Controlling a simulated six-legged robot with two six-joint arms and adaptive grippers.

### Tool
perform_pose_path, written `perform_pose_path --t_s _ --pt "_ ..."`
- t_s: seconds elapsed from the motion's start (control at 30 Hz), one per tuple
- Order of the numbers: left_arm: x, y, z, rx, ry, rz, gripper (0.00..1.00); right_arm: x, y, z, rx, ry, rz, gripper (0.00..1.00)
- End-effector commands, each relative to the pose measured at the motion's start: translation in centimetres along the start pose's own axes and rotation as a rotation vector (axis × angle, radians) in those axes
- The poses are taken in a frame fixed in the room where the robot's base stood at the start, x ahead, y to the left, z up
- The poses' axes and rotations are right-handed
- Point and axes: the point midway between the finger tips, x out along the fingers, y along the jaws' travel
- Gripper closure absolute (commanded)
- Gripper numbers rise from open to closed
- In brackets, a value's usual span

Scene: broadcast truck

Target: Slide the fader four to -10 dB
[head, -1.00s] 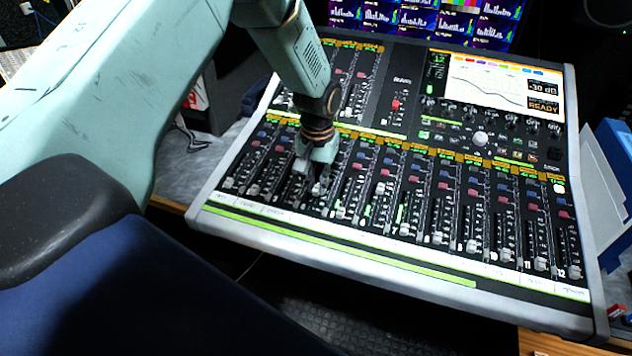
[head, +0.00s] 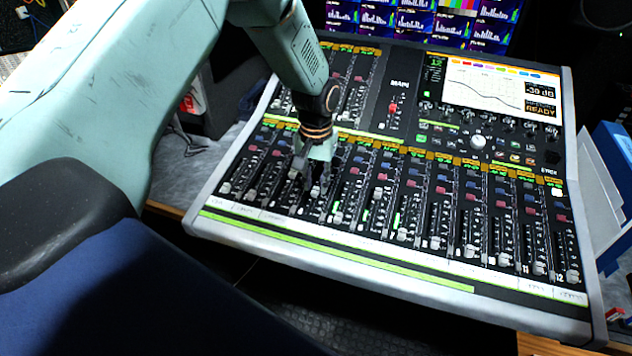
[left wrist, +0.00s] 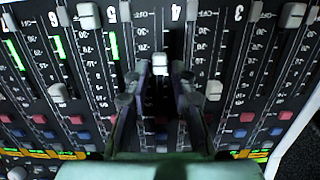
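The mixing console (head: 530,309) has a row of channel faders along its front. Fader four's light grey cap (left wrist: 160,62) sits between the two fingertips of my left gripper (left wrist: 160,76) in the left wrist view, beside the upside-down "4" label. The fingers stand apart on either side of the cap, with a narrow gap visible; contact is not clear. In the head view my left gripper (head: 316,186) reaches down to the fader row, and the fingers partly hide this cap. My right gripper is not in view.
In the left wrist view, fader three's cap (left wrist: 214,90) and fader five's cap (left wrist: 88,16) are close on either side. The console's screen (head: 497,85) is at the back right. Monitors (head: 410,20) stand behind. White papers (head: 600,180) are at the right.

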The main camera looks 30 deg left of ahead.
Motion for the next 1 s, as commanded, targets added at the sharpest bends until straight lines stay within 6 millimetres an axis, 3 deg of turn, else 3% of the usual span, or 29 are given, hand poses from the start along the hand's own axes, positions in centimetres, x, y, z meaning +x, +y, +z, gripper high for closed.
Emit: perform_pose_path --t_s 0.5,0.7,1.0 --pt "-9.6 0.0 -0.2 -0.001 0.001 0.001 0.75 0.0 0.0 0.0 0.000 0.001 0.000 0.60" --pt "-11.0 0.0 -0.2 0.000 -0.002 0.000 0.75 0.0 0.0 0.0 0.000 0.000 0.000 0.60" --pt "-11.1 0.0 -0.1 0.000 -0.003 0.000 0.75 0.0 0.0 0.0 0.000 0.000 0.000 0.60"
